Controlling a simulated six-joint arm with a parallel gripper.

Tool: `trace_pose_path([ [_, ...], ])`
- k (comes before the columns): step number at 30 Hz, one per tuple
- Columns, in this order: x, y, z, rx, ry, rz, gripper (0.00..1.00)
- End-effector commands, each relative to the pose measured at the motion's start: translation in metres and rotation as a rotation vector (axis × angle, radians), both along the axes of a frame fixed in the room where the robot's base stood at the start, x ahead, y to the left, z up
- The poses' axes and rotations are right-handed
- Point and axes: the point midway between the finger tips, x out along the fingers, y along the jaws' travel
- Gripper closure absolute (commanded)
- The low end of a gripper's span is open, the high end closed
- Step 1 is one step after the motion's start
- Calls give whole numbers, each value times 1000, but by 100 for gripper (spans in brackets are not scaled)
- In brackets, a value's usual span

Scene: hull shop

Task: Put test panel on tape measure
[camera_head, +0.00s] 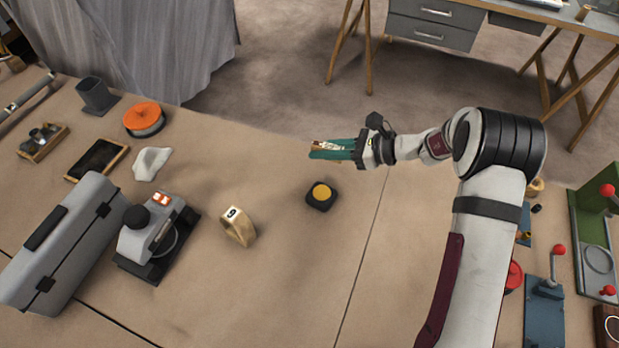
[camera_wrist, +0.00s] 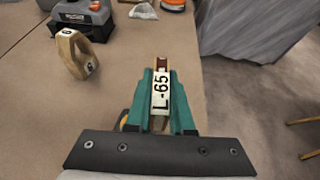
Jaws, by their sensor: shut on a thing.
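My gripper (camera_head: 314,151) has teal fingers and is shut on a narrow wooden panel with a white label. I take this to be the test panel (camera_head: 328,146). In the wrist view the panel (camera_wrist: 161,90) stands edge-on between the fingers, and its label reads "L-65". The tape measure (camera_head: 321,195) is a black, rounded block with a yellow disc on top, lying on the bench. My gripper holds the panel above the bench, beyond the tape measure in the head view. In the wrist view the fingers mostly hide the tape measure, leaving a yellow sliver (camera_wrist: 124,116).
A wooden block marked 9 (camera_head: 238,227) stands left of the tape measure. Further left are a grey-black machine (camera_head: 147,240), a grey toolbox (camera_head: 68,243), a white cloth (camera_head: 151,163) and an orange spool (camera_head: 144,118). The bench around the tape measure is clear.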

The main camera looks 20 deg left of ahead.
Motion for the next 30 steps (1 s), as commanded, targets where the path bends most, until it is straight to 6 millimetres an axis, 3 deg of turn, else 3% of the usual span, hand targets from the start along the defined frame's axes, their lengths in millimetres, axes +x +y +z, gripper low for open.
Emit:
trace_pose_path([
  [3,-8,-57,11,0,1,-31,100],
  [6,-21,-94,19,4,5,-48,100],
  [10,-33,-116,24,10,8,-57,100],
  [13,-37,-102,14,11,10,-54,100],
  [21,-38,-22,-34,9,11,-52,100],
  [26,-37,-5,-50,9,10,-57,100],
  [30,-37,-4,-78,9,11,-58,100],
])
